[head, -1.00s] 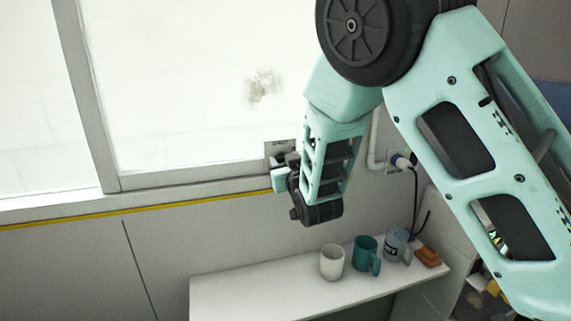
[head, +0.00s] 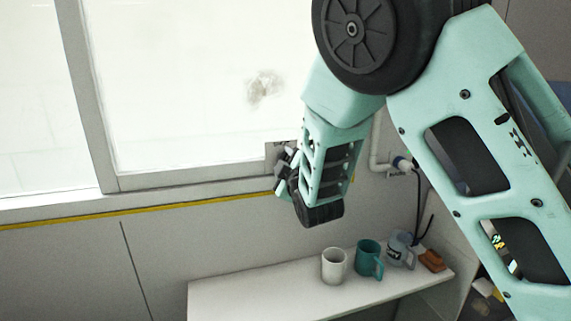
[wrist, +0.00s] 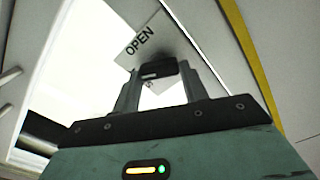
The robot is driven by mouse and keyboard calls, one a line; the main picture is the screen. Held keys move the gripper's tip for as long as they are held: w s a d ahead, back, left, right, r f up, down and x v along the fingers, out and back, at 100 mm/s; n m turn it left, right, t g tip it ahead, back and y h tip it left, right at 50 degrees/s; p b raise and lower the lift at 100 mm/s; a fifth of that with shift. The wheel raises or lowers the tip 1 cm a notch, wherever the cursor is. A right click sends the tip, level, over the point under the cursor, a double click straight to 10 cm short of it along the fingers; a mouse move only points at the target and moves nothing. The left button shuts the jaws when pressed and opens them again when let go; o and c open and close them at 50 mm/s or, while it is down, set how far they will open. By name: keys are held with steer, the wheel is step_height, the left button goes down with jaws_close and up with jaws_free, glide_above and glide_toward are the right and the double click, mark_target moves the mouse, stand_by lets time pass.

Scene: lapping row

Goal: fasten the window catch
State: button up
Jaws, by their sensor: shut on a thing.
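The window catch (wrist: 158,70) is a small dark handle in the wrist view. It lies between the fingertips of my gripper (wrist: 157,80), which is shut on it. A pale label plate (wrist: 142,38) reading OPEN is behind the catch, and lettering lower on it is mostly hidden by the catch. In the head view, my gripper (head: 285,172) is at the lower right corner of the window frame (head: 200,178). It covers the catch there, so how far the catch is turned cannot be told from that view.
Below the window a white shelf (head: 255,293) holds a white mug (head: 333,266), a teal mug (head: 367,260), a grey mug (head: 398,249) and an orange-brown block (head: 432,260). A pipe (head: 376,150) and a plugged-in cable (head: 403,163) are right of my gripper.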

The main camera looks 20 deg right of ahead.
steer(key=n+p, duration=0.1)
steer(key=n, duration=0.4)
steer(key=shift+a+f+n, duration=0.1)
steer(key=shift+n, duration=0.3)
stand_by(0.4)
steer(key=o, duration=1)
steer(key=shift+s, duration=0.1)
steer(key=shift+s+b, duration=7.35)
steer(key=shift+s, duration=1.3)
